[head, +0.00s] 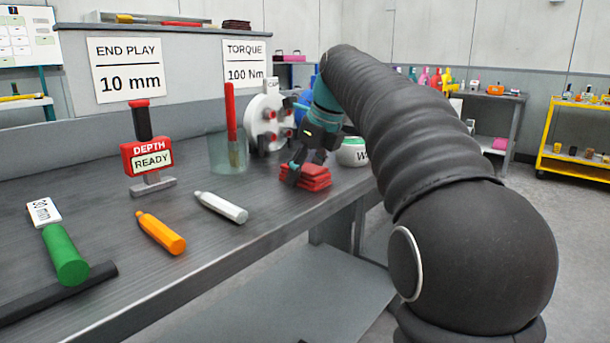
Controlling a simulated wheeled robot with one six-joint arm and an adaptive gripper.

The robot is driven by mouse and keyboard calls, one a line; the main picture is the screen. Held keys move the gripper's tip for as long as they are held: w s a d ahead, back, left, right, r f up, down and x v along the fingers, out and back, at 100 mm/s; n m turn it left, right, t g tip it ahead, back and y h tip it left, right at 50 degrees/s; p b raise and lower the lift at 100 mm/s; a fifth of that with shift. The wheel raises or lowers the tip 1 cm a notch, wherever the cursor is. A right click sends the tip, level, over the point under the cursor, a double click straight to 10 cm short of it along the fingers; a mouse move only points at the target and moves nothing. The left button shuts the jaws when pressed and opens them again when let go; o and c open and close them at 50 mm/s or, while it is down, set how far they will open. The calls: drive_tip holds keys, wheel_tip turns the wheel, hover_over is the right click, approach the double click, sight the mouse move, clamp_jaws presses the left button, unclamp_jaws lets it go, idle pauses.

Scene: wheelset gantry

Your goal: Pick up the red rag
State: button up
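The red rag (314,180) is a folded, layered stack lying on the grey workbench near its right front edge. My gripper (305,168) points down at it from above and behind. One dark finger is at the rag's left side, and another dark fingertip shows above its back edge. The fingers look spread apart, but I cannot tell whether they press on the cloth. The rag appears to rest on the bench top. Part of its back is hidden by the fingers.
Close behind the gripper stand a white round fixture with red knobs (268,126) and a white-and-green tub (353,152). A clear cup (227,155) with a red-handled brush is to the left. White (221,207) and orange (161,232) markers lie on the bench nearer me.

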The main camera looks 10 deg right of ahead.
sight(307, 166)
drive_tip(key=shift+c, duration=1.3)
drive_tip(key=shift+r, duration=0.6)
drive_tip(key=r, duration=0.3)
drive_tip(key=shift+d+r, duration=0.25)
drive_tip(key=shift+r, duration=0.15)
drive_tip(key=s+d+r, duration=0.6)
drive_tip(key=d, duration=0.3)
drive_tip(key=shift+d+r, duration=0.25)
